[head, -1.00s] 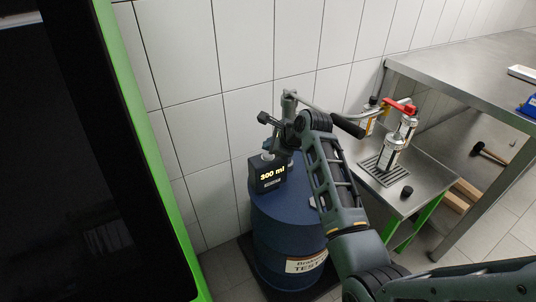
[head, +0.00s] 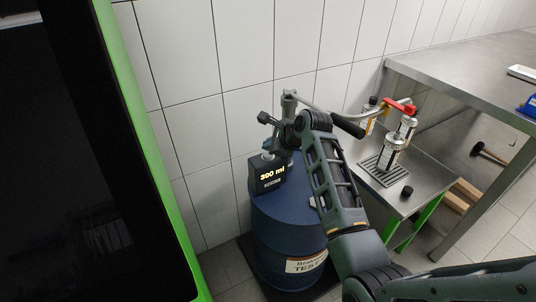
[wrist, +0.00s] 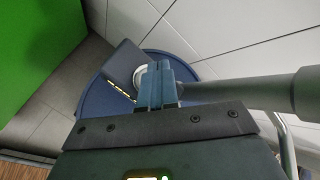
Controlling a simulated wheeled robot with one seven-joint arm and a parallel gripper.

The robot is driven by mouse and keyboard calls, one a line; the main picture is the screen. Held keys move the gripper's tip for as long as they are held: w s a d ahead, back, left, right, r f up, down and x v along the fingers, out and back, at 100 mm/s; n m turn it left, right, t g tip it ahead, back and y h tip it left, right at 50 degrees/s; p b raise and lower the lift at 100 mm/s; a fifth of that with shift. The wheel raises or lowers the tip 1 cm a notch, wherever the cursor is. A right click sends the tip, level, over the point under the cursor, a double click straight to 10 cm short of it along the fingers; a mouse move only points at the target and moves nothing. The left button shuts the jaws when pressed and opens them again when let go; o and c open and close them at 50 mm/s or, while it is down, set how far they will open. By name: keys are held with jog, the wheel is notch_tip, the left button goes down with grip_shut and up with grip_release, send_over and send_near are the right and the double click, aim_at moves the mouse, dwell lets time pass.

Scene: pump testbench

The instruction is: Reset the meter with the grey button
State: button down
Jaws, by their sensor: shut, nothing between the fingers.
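The meter (head: 258,186) is a dark box on the blue drum (head: 285,222), and its lit display reads 300 ml. It shows from above in the wrist view (wrist: 124,62). A pale round part (wrist: 140,76) lies beside the meter there, partly hidden by my fingers; I cannot tell whether it is the grey button. A small grey patch (head: 272,184) sits under the digits. My gripper (wrist: 157,70) is shut and empty, with its blue fingertips close above the meter and pale part. I cannot tell whether they touch. In the head view it is small, above the meter (head: 267,147).
A pump with a long lever (head: 345,124) rises beside my arm. A metal stand (head: 409,177) holds bottles and a red-handled part (head: 402,107). A steel table (head: 450,80) stands right. A green-edged dark panel (head: 70,150) fills the left. Tiled wall stands behind.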

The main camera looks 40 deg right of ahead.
aim_at(270, 156)
jog(key=shift+f, duration=0.1)
jog(key=shift+f, duration=0.3)
jog(key=shift+f, duration=0.55)
dwell(0.8)
jog(key=shift+r, duration=0.2)
jog(key=shift+r+p, duration=0.75)
jog(key=shift+p, duration=0.35)
notch_tip(270, 156, up, 5)
jog(key=p, duration=0.5)
dwell(0.6)
